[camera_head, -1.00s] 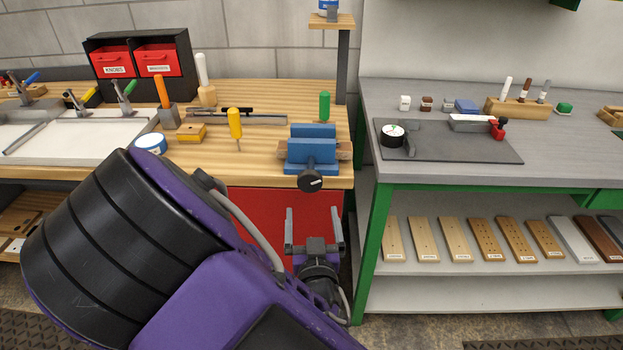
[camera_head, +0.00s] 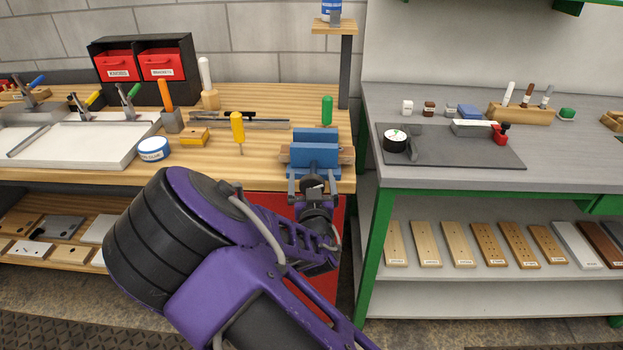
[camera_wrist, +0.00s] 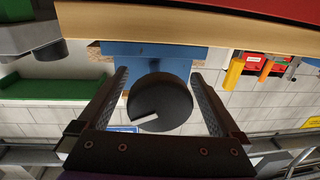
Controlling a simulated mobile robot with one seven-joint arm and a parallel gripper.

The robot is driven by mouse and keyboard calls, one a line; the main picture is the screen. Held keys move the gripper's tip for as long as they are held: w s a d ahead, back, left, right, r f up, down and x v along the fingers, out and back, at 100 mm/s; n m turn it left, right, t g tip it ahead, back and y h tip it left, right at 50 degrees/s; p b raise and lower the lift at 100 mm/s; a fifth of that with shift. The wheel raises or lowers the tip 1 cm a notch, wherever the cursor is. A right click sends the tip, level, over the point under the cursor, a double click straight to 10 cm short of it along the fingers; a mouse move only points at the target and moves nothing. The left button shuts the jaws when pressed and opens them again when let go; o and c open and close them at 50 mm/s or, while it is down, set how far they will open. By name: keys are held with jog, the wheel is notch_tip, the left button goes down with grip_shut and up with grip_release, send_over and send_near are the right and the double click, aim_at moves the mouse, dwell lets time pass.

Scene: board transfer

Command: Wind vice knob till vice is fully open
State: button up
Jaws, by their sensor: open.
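The blue vice (camera_head: 315,150) stands at the front right edge of the wooden workbench, with pale wood showing at its sides. Its round black knob (camera_wrist: 160,103), with a light pointer mark, faces my wrist camera. My gripper (camera_head: 313,183) is in front of the vice at the bench edge. In the wrist view my gripper (camera_wrist: 158,100) is open, with one finger on each side of the knob. Small gaps seem to show between the fingers and the knob. In the head view my gripper mostly hides the knob.
A yellow-handled screwdriver (camera_head: 238,128) and a green-handled tool (camera_head: 326,110) stand near the vice. A blue-and-white round container (camera_head: 154,149) and white trays are to the left. A grey, green-framed bench (camera_head: 440,174) stands to the right.

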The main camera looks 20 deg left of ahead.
jog(key=c, duration=1.3)
jog(key=shift+n, duration=0.3)
jog(key=n, duration=0.8)
jog(key=n+h, duration=0.1)
jog(key=n, duration=0.2)
jog(key=shift+d+g+p, duration=0.15)
jog(key=shift+g+p, duration=0.15)
jog(key=shift+n, duration=0.3)
